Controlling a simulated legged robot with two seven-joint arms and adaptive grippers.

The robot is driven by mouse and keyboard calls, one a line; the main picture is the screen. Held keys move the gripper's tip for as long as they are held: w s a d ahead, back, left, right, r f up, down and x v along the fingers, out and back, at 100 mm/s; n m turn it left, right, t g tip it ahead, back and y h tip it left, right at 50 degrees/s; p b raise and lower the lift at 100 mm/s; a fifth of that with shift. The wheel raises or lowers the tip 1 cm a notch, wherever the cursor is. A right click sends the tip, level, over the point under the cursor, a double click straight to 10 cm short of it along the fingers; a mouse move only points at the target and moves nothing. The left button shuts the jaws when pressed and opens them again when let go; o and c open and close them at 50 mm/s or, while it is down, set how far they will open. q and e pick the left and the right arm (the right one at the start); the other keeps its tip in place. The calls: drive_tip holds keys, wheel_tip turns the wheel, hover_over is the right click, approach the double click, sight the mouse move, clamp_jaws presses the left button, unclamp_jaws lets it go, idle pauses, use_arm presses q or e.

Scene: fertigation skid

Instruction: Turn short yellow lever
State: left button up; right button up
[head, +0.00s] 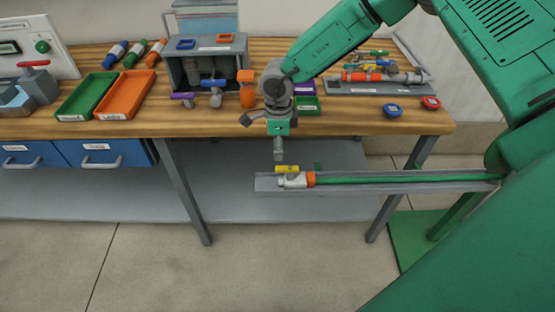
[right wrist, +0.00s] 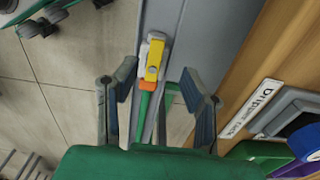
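The short yellow lever (head: 287,169) sits on top of a pale valve body (head: 294,181) with an orange collar, at the left end of a green pipe (head: 400,178) in a grey channel (head: 350,188). In the right wrist view the lever (right wrist: 152,62) lies roughly along the pipe. My right gripper (head: 279,153) is just above the lever in the head view, pointing down. In the right wrist view its fingers (right wrist: 160,78) are spread, with the lever showing between and beyond them; I see no contact. My left gripper is not in view.
The wooden workbench (head: 220,124) behind holds a green tray (head: 87,97), an orange tray (head: 125,95), a grey rack (head: 206,60) and small fittings. The channel stands in front of the bench edge. Floor (head: 250,265) in front is clear.

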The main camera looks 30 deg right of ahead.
drive_tip(key=shift+d+r, duration=0.15)
drive_tip(key=shift+r, duration=2.15)
drive_tip(key=shift+f, duration=0.1)
